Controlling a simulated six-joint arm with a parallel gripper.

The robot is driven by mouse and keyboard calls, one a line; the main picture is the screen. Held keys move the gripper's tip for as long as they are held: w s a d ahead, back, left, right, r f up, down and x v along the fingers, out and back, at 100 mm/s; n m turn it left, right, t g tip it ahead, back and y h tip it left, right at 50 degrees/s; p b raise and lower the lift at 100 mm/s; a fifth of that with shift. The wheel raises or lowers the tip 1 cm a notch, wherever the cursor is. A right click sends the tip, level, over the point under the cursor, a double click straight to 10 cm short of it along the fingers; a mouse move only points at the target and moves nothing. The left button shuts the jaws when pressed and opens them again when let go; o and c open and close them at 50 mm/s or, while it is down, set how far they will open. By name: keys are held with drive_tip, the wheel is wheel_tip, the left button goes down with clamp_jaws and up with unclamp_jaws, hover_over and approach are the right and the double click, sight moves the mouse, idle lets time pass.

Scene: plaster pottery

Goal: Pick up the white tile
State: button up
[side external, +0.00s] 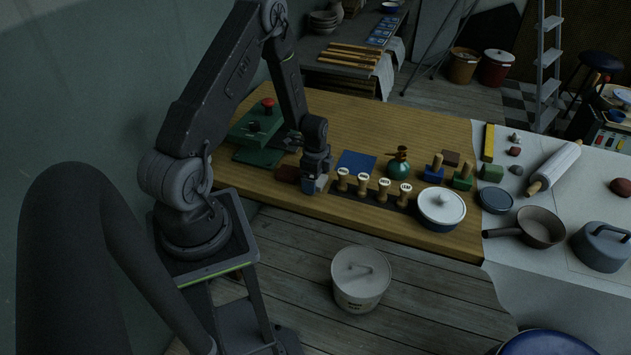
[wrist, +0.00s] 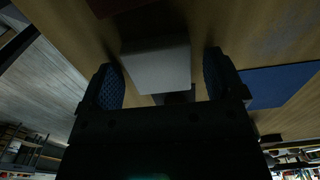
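The white tile (wrist: 158,68) shows in the wrist view as a pale grey block between the two blue-padded fingers of my gripper (wrist: 160,82). A gap shows between the tile and the right finger, and a narrower one on the left, so my gripper looks open around it and not closed on it. In the side external view my gripper (side external: 315,182) is low over the table's near edge, left of the row of stamps. The tile is mostly hidden there by the fingers.
A blue tile (side external: 356,162) lies right of my gripper and a dark red tile (side external: 287,173) lies left. Wooden-handled stamps (side external: 362,183) stand close on the right. A green press (side external: 255,133) stands behind left. The wooden table (side external: 330,113) is clear farther back.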

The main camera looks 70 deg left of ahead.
drive_tip(key=c, duration=1)
drive_tip(key=shift+o, duration=0.2)
drive_tip(key=shift+r, duration=0.15)
